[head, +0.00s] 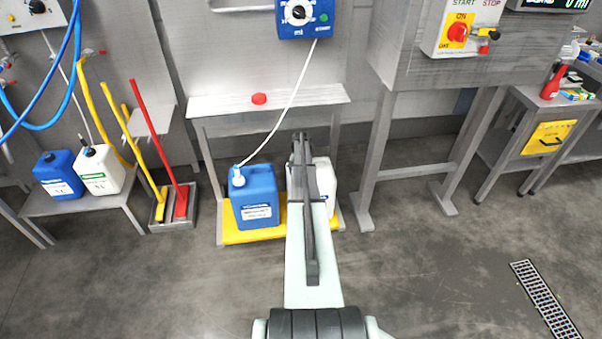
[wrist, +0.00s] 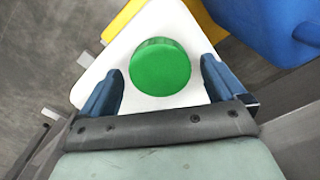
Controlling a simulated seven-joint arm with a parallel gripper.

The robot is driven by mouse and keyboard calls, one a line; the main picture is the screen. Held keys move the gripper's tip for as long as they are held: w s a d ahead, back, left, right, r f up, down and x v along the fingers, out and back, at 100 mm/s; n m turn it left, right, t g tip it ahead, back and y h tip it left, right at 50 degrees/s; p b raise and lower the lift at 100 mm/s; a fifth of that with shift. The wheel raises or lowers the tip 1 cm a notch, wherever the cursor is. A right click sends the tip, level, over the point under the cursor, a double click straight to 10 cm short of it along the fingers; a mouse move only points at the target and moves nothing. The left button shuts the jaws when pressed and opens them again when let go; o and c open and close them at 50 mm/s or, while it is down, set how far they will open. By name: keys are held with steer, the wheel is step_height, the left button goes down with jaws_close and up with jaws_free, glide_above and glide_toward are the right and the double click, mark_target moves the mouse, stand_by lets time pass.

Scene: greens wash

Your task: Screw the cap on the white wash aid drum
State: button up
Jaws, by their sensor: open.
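The white drum (head: 323,180) stands on a low yellow-topped stand, partly hidden behind my arm in the head view. In the wrist view the white drum (wrist: 92,78) shows from above, with a round green cap (wrist: 160,66) at its top. My gripper (wrist: 163,70) is open, with one blue finger on each side of the green cap and a visible gap to it. In the head view my gripper (head: 301,145) is over the white drum, and the cap is hidden. I cannot tell how tightly the cap sits.
A blue drum (head: 255,198) with a white hose stands close on the left, on the same yellow stand (head: 245,237). A red cap (head: 259,98) lies on the grey shelf (head: 215,105) behind. A grey table leg (head: 376,160) stands to the right.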

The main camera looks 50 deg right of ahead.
step_height(320, 180, up, 14)
stand_by(0.8)
steer(key=shift+f+n, duration=0.1)
steer(key=shift+n, duration=0.2)
